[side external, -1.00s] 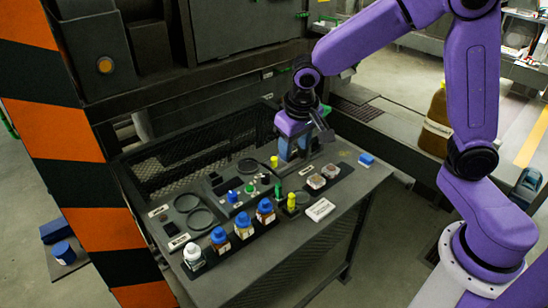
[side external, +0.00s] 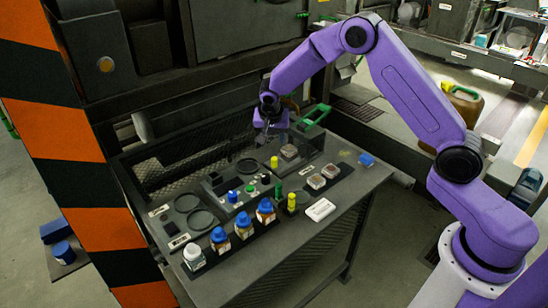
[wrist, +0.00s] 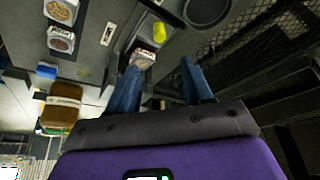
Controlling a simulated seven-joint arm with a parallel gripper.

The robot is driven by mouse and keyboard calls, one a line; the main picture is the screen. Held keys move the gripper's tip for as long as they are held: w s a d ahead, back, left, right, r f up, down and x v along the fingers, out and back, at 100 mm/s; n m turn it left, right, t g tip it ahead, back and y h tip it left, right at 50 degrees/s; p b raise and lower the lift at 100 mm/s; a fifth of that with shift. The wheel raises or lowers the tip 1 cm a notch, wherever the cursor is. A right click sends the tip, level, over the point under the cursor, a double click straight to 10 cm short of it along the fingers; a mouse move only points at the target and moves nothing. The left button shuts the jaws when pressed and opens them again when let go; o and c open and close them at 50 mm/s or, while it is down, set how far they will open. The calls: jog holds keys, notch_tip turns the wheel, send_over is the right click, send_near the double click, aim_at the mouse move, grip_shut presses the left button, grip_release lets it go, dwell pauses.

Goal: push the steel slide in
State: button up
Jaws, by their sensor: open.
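I cannot clearly pick out a steel slide in either view. My gripper (wrist: 161,64) is open, its two blue fingers spread wide with nothing held between them. In the side external view my gripper (side external: 272,125) hangs above the back edge of the dark bench, in front of the machine; its fingertips are hard to make out there. A small labelled tub (wrist: 143,57) shows near one fingertip in the wrist view, and a yellow cylinder (wrist: 159,31) lies beyond it. Whether any finger touches anything cannot be told.
A green handle (side external: 316,115) stands right of my gripper. Wire mesh (wrist: 245,40) lies right in the wrist view.

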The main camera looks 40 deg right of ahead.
aim_at(274, 158)
jog(key=x, duration=1.3)
